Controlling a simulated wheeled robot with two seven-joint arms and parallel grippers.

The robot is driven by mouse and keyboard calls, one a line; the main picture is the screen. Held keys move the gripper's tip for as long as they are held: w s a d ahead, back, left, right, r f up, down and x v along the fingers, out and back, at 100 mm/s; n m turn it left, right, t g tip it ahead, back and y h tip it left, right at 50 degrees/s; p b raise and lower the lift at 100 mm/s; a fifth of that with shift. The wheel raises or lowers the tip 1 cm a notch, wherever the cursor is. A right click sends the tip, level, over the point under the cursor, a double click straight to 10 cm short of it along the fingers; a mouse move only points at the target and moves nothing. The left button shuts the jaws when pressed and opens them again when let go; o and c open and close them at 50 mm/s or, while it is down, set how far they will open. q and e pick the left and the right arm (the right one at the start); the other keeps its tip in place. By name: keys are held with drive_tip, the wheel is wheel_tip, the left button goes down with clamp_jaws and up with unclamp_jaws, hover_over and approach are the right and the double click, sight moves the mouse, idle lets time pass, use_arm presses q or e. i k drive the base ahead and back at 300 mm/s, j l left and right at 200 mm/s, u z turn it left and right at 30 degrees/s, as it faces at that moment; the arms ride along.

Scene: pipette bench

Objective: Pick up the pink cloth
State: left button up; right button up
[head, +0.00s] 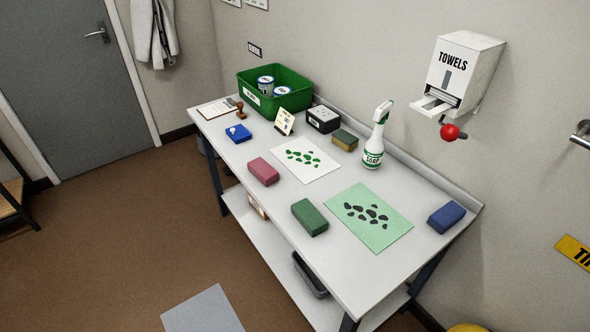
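The pink cloth (263,171) is a folded, block-shaped pink bundle. It lies flat on the white bench (318,238), near the front edge and left of the middle. It stands apart from the white sheet with green blots (305,160) to its right. Nothing covers it. Neither of my grippers shows in the head view.
A green cloth (309,217) lies to the right along the front edge, and a blue one (446,216) at the right end. A soap bottle (375,140), a green bin (275,88) and a black box (323,119) stand behind. A towel dispenser (465,65) hangs above.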

sight(267, 175)
drive_tip(key=i+j+z, duration=0.3)
drive_tip(key=j+z, duration=0.65)
drive_tip(key=j, duration=0.3)
drive_tip(key=i, duration=0.05)
